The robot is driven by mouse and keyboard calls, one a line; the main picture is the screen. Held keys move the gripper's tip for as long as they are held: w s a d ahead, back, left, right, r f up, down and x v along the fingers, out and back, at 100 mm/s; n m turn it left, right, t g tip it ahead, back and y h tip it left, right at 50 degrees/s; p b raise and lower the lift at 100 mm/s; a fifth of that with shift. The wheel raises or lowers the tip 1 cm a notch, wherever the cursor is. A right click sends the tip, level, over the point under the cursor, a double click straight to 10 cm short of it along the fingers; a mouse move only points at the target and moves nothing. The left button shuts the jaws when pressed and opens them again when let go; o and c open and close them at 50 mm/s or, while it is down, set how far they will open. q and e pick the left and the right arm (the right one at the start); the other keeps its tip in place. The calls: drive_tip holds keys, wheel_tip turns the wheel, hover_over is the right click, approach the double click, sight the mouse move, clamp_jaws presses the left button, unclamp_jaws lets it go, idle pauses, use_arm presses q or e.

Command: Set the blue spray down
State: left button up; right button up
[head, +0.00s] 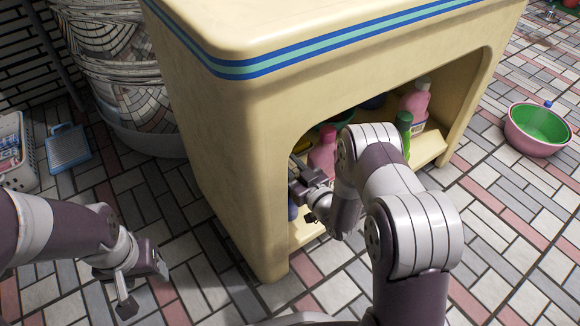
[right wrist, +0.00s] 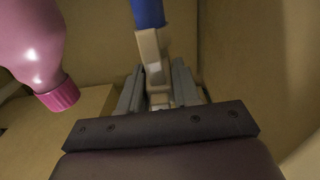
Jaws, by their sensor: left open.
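The blue spray shows in the right wrist view as a blue body (right wrist: 148,12) with a pale trigger head. The trigger head lies between the two fingers of my right gripper (right wrist: 158,85), which looks shut on it. In the head view, my right gripper (head: 303,190) is at the left side of the cream cabinet's opening. A bit of blue (head: 292,211) shows just below it, largely hidden by the cabinet edge and gripper. Whether the spray's base touches the shelf is hidden. My left gripper (head: 143,286) is open and empty above the floor, left of the cabinet.
The cream cabinet (head: 225,150) has a low shelf (head: 430,148) with several bottles. A pink bottle (right wrist: 38,45) is close to the spray on the left in the wrist view. A pink and green basin (head: 538,130) stands on the tiled floor at right.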

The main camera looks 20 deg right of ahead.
drive_tip(key=o, duration=0.3)
drive_tip(key=shift+r, duration=0.1)
drive_tip(key=shift+s+d+r+p, duration=0.1)
drive_tip(key=shift+s+r+p, duration=0.05)
drive_tip(key=shift+s+p, duration=0.15)
drive_tip(key=p+v, duration=0.4)
drive_tip(key=v, duration=0.7)
wheel_tip(320, 180, up, 4)
drive_tip(key=w+d+g+h, duration=0.25)
drive_tip(key=g+h, duration=0.25)
drive_tip(key=g, duration=0.4)
drive_tip(key=s+a+r+m+g, duration=0.2)
drive_tip(key=s+r+g, duration=0.1)
drive_tip(key=s, duration=0.5)
drive_tip(key=s+a+r+m+g+h, duration=0.1)
drive_tip(key=s+a+r+m+g, duration=0.1)
drive_tip(key=s, duration=0.6)
wheel_tip(320, 180, up, 3)
drive_tip(key=shift+f+g, duration=0.15)
drive_tip(key=shift+g, duration=0.65)
